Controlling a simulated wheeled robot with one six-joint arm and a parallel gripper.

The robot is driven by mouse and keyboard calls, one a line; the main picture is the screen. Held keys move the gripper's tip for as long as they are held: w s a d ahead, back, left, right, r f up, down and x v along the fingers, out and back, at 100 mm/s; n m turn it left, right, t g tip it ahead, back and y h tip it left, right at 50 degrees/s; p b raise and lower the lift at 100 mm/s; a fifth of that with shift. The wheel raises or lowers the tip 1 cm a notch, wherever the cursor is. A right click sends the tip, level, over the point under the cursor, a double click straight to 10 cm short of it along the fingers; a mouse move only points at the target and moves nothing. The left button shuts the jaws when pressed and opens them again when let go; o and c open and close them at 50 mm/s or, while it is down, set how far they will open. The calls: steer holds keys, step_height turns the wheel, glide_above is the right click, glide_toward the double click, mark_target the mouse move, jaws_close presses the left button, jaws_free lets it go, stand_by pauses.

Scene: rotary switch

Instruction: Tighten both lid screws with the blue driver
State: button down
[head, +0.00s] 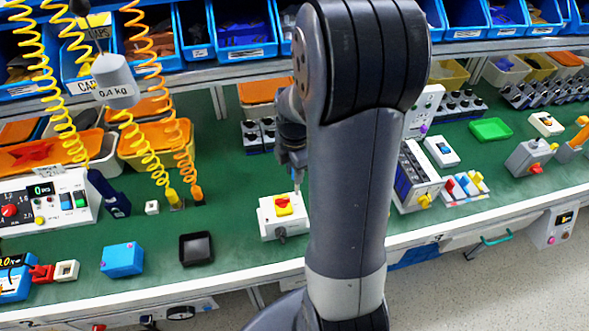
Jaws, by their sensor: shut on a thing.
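The rotary switch box (280,222) is a small white box on the green bench, left of my arm. Its top carries a yellow plate with a red knob (284,205). My gripper (296,168) is above the box's right part and partly hidden by my arm. It is shut on a driver, of which only a thin, pale shaft (298,184) shows, pointing down at the box. The driver's handle and colour cannot be made out. The shaft's tip is close to the box top; I cannot tell whether it touches. The lid screws are too small or hidden to tell.
A black tray (196,247) and a blue box (122,259) lie to the left. Coiled cords hang at the left, with a grey 0.4 kg weight (114,80). A dark blue object (109,194) lies by the panel. A lit switch unit (418,178) stands right of my arm.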

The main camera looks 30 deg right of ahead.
steer(key=shift+f+b, duration=0.35)
steer(key=shift+f, duration=0.05)
stand_by(0.4)
steer(key=m, duration=0.5)
steer(key=shift+w, duration=0.15)
steer(key=shift+w+m, duration=0.1)
steer(key=shift+m, duration=1.5)
steer(key=m, duration=0.3)
steer(key=shift+d, duration=0.15)
steer(key=m, duration=0.5)
steer(key=shift+w+d+f, duration=0.1)
steer(key=shift+d, duration=0.05)
